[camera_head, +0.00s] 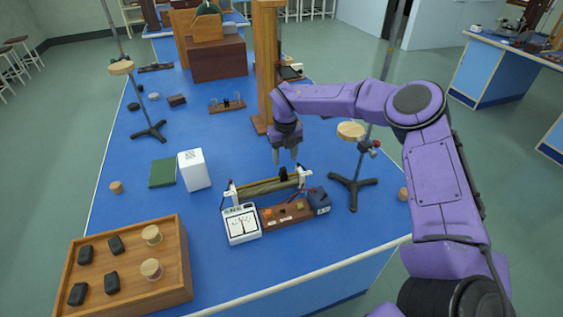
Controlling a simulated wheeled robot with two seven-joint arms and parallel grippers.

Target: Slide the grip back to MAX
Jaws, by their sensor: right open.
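Any MAX marking is too small to read. My right gripper (285,156) points down just above and behind the grip, open, with its fingertips apart from it. Nothing shows between the fingers. My left gripper does not show.
A white meter (241,224) and a dark blue box (319,201) flank the wooden base (287,215). A stand (352,184) is close on the right. A white box (194,170) and a wooden tray (130,270) are left. A wooden post (266,70) rises behind.

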